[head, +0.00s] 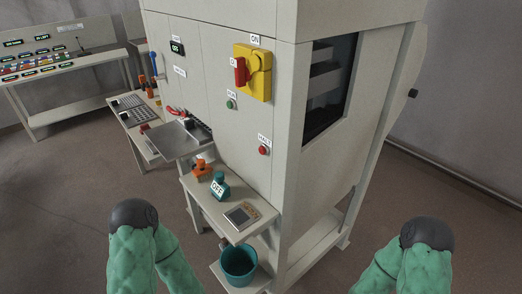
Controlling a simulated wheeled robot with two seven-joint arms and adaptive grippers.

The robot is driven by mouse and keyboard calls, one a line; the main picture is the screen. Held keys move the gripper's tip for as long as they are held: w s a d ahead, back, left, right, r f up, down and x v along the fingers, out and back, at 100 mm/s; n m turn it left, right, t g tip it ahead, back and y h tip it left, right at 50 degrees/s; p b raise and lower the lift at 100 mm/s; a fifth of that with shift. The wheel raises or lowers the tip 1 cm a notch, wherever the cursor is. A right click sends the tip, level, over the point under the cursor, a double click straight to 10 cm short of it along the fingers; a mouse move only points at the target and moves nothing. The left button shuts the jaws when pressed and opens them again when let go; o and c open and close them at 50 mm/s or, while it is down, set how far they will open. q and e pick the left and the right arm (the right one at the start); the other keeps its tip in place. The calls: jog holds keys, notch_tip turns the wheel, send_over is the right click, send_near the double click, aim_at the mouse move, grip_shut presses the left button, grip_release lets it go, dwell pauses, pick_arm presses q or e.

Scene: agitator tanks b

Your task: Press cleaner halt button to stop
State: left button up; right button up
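The halt button (262,151) is a small round red button on the lower right of the grey cabinet's front panel. A white label (264,139) that appears to read HALT sits just above it. Nothing touches or covers the button. My two arms show only as green sleeves with dark rounded joints at the bottom left and bottom right, well apart from the button. Neither gripper shows in the head view.
The grey cabinet (222,135) carries a green button (231,104) and a yellow switch (261,72) with a red handle. A shelf (205,185) below holds an orange item (202,170) and a teal item (220,186). A teal bucket (239,264) stands below. A console (55,70) is far left.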

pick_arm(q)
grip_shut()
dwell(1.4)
